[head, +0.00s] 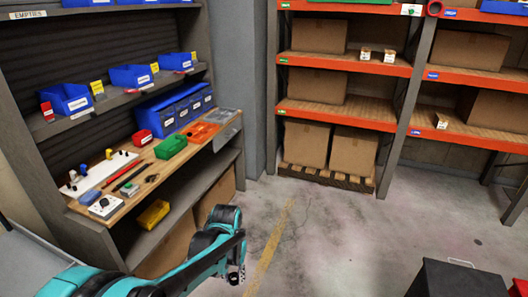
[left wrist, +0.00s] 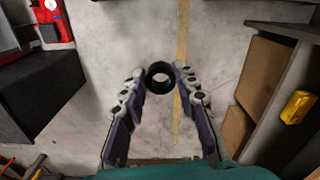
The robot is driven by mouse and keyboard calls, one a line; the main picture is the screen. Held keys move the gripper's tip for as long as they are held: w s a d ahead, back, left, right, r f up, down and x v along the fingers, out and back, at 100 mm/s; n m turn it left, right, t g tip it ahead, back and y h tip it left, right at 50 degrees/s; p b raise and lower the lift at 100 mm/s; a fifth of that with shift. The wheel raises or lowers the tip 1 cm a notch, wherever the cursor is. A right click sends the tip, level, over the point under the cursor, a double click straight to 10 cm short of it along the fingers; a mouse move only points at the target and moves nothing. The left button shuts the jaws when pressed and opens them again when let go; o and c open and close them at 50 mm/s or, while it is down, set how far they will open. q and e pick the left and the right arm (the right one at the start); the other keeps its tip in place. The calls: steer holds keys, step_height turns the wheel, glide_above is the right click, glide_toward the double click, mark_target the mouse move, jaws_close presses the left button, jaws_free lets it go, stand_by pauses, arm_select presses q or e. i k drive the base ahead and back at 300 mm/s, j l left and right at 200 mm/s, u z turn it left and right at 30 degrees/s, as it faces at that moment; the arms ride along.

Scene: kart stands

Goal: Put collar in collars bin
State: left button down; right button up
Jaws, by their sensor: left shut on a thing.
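My left gripper (head: 236,275) hangs over the floor, in front of the bench and clear of it. In the left wrist view its two fingers are shut on a black ring-shaped collar (left wrist: 160,67), held between the fingertips with its hole showing. The collar cannot be made out in the head view. Several blue bins, such as one at the left (head: 66,100) and one in the middle (head: 131,76), stand on the shelf above the bench. Their labels are too small to read, so I cannot tell which is the collars bin. My right gripper is out of view.
The wooden bench (head: 120,211) carries a red bin (head: 142,138), a green bin (head: 171,148), an orange tray and small parts. A yellow bin (head: 152,214) sits below. A black box (head: 457,280) stands at lower right. Racks with cartons stand behind; the middle floor is free.

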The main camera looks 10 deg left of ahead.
mark_target(75, 109)
steer(key=i+u, duration=0.2)
steer(key=i, duration=0.25)
steer(key=i+u, duration=0.2)
steer(key=i, duration=0.3)
steer(key=i+l+u, duration=0.2)
steer(key=i, duration=0.25)
steer(key=i+l+u, duration=0.15)
steer(key=i, duration=0.3)
